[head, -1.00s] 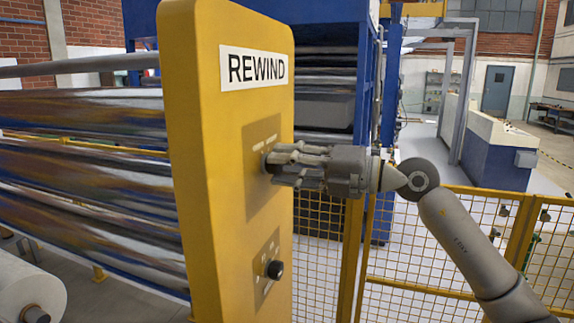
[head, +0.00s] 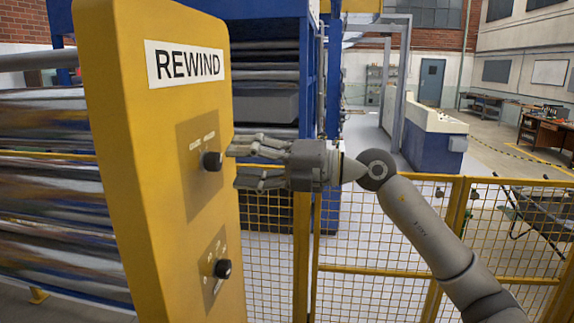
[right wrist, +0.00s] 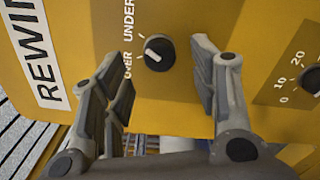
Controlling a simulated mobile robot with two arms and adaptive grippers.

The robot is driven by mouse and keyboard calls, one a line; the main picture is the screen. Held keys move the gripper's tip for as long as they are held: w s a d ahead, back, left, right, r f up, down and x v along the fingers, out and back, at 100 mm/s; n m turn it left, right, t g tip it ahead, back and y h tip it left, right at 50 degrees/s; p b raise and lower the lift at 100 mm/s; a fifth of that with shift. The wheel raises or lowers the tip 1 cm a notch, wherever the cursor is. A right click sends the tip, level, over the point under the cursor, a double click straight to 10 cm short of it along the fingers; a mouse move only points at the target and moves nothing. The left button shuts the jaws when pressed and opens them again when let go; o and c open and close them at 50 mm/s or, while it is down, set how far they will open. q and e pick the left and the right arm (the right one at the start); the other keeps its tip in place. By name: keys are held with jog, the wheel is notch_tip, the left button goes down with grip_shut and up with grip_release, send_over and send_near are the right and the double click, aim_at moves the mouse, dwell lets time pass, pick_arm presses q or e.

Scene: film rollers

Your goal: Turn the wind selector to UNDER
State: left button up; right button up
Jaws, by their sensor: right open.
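The wind selector (head: 212,161) is a round black knob on the upper plate of the yellow REWIND panel. The right wrist view shows this knob (right wrist: 159,52) with a white pointer mark and the printed words UNDER (right wrist: 128,20) and OVER (right wrist: 125,66) beside it. The mark lies on the labels' side; exactly which word it points at is hard to tell. My right gripper (head: 235,166) is open and empty, facing the knob from the right. Its fingertips, also in the right wrist view (right wrist: 162,72), are just off the knob, one to each side. My left gripper is out of view.
A second black knob (head: 222,268) sits lower on the yellow panel (head: 120,130), with a number scale (right wrist: 290,75) beside it. A yellow mesh fence (head: 400,265) stands behind my right arm. Large rollers (head: 50,180) lie left of the panel.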

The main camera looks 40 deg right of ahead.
jog(key=v, duration=0.8)
jog(key=shift+s, duration=0.15)
jog(key=shift+d, duration=0.1)
dwell(0.4)
